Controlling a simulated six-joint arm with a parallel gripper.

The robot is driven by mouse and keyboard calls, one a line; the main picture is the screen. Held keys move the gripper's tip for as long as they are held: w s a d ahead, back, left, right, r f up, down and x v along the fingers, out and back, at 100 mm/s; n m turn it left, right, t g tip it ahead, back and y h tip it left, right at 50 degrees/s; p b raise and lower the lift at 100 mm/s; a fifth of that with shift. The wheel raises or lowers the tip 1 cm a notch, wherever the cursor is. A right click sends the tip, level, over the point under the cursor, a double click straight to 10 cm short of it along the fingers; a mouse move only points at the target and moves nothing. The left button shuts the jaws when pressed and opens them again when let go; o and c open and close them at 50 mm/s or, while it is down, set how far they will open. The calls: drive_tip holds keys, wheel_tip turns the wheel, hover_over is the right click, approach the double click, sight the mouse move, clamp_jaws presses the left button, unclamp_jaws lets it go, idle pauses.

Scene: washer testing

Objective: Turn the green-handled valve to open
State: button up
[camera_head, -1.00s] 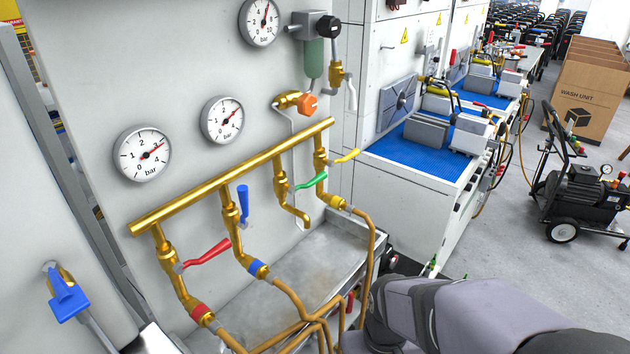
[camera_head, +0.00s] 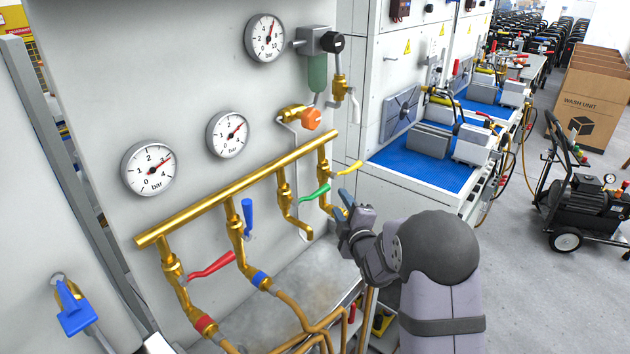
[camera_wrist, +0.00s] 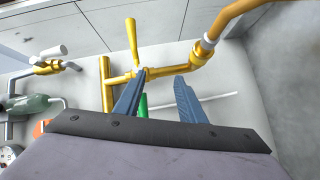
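The green-handled valve (camera_head: 314,195) sits on the third branch below the brass manifold pipe. Its lever points right, across its downward branch. In the head view my gripper (camera_head: 341,206) is just right of the green lever's tip, with its blue fingers toward the manifold. In the wrist view the two fingers of my gripper (camera_wrist: 158,82) are spread apart. Part of the green handle (camera_wrist: 143,104) shows between them, nearer the left finger. The rest of it is hidden there, and I cannot tell if a finger touches it.
The yellow-handled valve (camera_head: 348,168) is close above my gripper. The blue-handled valve (camera_head: 247,217) and red-handled valve (camera_head: 212,264) are to the left. The brass manifold (camera_head: 235,188) runs along the panel. Hoses (camera_head: 300,315) hang over the metal tray (camera_head: 312,268).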

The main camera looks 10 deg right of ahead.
sight(313, 195)
drive_tip(key=w+a+r+n+t+y+p, duration=0.2)
drive_tip(key=w+a+r+n+y+p, duration=0.1)
drive_tip(key=w+a+r+n+y, duration=0.1)
drive_tip(key=shift+w+a+n+y+p, duration=0.35)
drive_tip(key=shift+w+a+n+y, duration=0.45)
drive_tip(key=shift+a, duration=0.45)
drive_tip(key=shift+r, duration=0.1)
clamp_jaws()
